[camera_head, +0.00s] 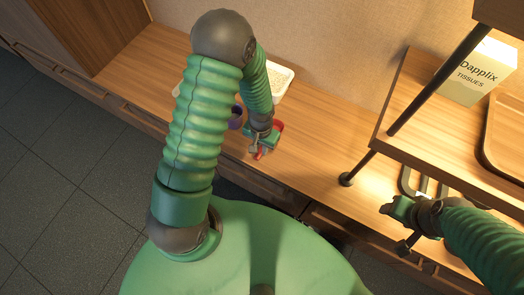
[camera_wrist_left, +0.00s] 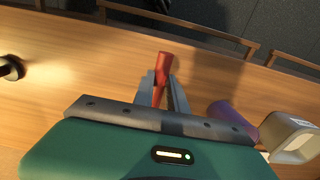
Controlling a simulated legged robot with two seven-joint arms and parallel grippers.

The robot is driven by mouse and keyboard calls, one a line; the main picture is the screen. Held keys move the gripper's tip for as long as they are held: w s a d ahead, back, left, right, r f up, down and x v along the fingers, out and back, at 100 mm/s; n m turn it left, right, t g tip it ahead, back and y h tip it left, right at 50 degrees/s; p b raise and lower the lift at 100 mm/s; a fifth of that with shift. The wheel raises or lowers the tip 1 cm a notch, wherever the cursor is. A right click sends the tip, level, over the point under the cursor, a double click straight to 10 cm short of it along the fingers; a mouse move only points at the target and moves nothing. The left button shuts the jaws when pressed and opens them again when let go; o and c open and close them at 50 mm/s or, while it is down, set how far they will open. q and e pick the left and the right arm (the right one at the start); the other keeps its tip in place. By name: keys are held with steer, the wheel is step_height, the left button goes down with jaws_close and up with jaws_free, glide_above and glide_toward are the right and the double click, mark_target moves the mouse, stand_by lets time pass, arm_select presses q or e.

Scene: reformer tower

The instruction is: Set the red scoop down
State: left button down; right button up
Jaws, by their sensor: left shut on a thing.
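The red scoop (camera_head: 279,126) is in my left gripper (camera_head: 259,149), low over the wooden counter (camera_head: 317,150). In the left wrist view, the red scoop (camera_wrist_left: 165,61) sticks out between the two grey fingers of my left gripper (camera_wrist_left: 163,82), which are shut on it. Most of the scoop is hidden by the gripper, and I cannot tell whether it touches the counter. My right gripper (camera_head: 387,208) is at the right, near the counter's front and below the shelf; its finger opening is too small to read.
A purple object (camera_head: 236,117) and a pale container (camera_head: 279,80) stand beside and behind my left gripper. A wooden shelf (camera_head: 425,150) on dark posts carries a tissue box (camera_head: 478,72) at the right. The counter between gripper and shelf post is clear.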

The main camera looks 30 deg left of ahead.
arm_select(q)
step_height(320, 180, down, 4)
steer(key=shift+w+a+r+b, duration=0.1)
steer(key=shift+w+a+b, duration=0.05)
steer(key=shift+b, duration=0.7)
steer(key=shift+r, duration=0.1)
steer(key=shift+f, duration=0.2)
steer(key=c, duration=1.3)
jaws_free()
steer(key=shift+c, duration=0.2)
steer(key=shift+r, duration=0.1)
